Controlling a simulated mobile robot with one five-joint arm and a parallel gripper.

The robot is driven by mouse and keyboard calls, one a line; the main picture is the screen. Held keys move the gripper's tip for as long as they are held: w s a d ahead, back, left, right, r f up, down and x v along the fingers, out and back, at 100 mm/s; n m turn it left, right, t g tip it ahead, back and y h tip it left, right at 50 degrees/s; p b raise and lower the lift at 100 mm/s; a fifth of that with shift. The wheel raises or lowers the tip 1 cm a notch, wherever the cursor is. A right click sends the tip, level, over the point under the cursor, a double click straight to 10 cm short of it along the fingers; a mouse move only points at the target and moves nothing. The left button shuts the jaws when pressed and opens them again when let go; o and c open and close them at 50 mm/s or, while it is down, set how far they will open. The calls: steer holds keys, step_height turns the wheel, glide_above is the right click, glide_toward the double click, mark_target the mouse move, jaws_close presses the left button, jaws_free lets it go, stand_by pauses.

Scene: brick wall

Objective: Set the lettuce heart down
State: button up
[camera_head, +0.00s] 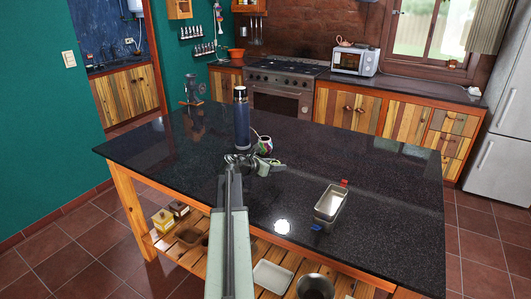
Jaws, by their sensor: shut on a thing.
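My gripper (240,160) reaches out over the dark island countertop (390,205), with its arm coming up from the bottom middle. It is shut on the lettuce heart (268,166), a small pale green and whitish thing at the right side of the jaws. The jaws are small in the picture and their exact grip on it is hard to see. The lettuce heart appears close above or at the countertop; I cannot tell whether it touches.
A dark blue bottle (241,120) stands just behind the gripper, with a small white, green and dark cup-like thing (264,144) beside it. A metal tin (331,203) stands to the right, near a small blue item (316,227).

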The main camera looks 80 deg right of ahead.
steer(key=w+d, duration=0.1)
steer(key=d, duration=0.4)
steer(key=w+d+f+b, duration=0.1)
steer(key=d, duration=0.4)
steer(key=w+d, duration=0.1)
steer(key=d, duration=0.4)
steer(key=shift+w+f, duration=0.15)
steer(key=f+b, duration=0.2)
steer(key=b, duration=0.1)
steer(key=f+b, duration=0.1)
steer(key=f, duration=0.1)
steer(key=shift+d, duration=0.3)
steer(key=o, duration=1.1)
steer(key=shift+c, duration=0.2)
